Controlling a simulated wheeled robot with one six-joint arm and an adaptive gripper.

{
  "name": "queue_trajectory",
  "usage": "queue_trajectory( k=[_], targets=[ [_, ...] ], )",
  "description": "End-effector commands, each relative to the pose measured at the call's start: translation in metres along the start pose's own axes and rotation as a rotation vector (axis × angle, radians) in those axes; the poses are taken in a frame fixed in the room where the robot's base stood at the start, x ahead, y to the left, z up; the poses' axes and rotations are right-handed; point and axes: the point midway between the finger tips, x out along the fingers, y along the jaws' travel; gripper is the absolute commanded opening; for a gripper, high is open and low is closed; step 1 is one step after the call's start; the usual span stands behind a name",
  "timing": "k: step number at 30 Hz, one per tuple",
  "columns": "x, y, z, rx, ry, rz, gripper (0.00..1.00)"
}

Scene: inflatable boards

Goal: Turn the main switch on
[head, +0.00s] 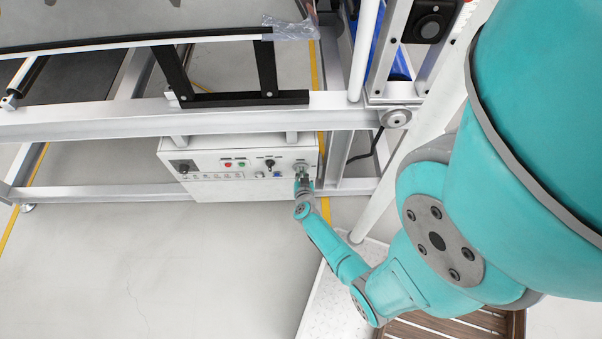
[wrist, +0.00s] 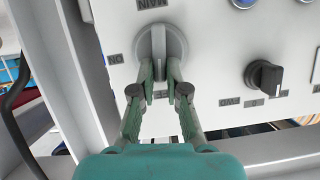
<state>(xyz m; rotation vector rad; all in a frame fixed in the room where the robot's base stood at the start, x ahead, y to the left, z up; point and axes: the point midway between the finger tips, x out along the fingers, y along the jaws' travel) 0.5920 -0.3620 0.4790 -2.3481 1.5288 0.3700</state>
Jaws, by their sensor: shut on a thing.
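The main switch (wrist: 177,45) is a large round grey knob with a raised grip bar, on the white control box (head: 225,160). In the wrist view the bar stands upright. An upside-down "MAIN" label (wrist: 150,4) is above it and an "ON" label (wrist: 115,59) to its left; another label below is partly hidden by the fingers. My gripper (wrist: 159,68) is shut on the lower part of the bar, one green finger on each side. In the head view my gripper (head: 303,177) is at the box's right end, largely covering the knob.
A smaller black rotary switch (wrist: 264,76) sits to the right of the main switch in the wrist view. A metal frame (head: 80,121) runs above the box. Grey floor (head: 150,260) in front is clear.

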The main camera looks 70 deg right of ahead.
Motion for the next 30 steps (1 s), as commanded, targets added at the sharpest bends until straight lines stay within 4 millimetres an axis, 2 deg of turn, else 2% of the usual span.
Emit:
queue_trajectory(
  k=[30],
  targets=[
    [0.001,0.013,0.003,0.444,0.0,-0.183,0.0]
  ],
)
